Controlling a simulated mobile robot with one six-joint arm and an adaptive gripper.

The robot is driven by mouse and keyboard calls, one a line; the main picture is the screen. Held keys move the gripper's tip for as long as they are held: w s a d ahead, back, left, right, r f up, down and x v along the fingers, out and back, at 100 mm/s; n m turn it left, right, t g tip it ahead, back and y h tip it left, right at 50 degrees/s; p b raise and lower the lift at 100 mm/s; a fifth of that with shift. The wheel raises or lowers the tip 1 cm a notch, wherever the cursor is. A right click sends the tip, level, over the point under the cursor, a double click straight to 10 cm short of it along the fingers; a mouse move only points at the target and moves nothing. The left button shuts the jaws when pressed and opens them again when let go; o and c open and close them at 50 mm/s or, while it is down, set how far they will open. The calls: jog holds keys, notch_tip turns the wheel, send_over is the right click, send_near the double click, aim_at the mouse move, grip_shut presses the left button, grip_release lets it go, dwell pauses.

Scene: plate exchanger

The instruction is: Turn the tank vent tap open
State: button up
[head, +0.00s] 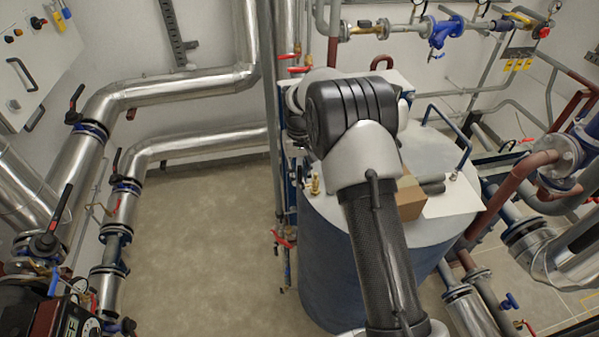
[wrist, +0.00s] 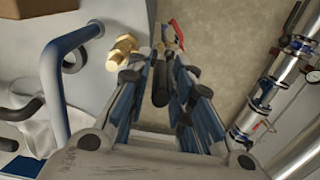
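A brass fitting (head: 315,184) stands upright near the left edge of the tank top. It also shows in the wrist view (wrist: 122,50), left of my fingertips and apart from them. A red-handled tap (head: 283,239) sits low on a pipe beside the tank's left side; a red handle shows in the wrist view (wrist: 177,34), just beyond my fingertips. I cannot tell which is the vent tap. My gripper (wrist: 168,52) points down past the tank edge, its fingertips close together. Whether it touches anything or is fully shut is unclear. In the head view the gripper is mostly hidden by my arm.
The large blue tank (head: 325,245) has a cardboard box (head: 411,198) and a blue hoop handle (head: 447,124) on top. Silver pipes (head: 195,92) run along the left and back walls. The floor (head: 195,235) left of the tank is clear.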

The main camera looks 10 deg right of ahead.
jog(key=shift+o, duration=1)
jog(key=shift+r, duration=0.1)
jog(key=shift+w+r, duration=0.1)
jog(key=shift+r, duration=0.1)
notch_tip(320, 180, up, 12)
jog(key=shift+f, duration=0.2)
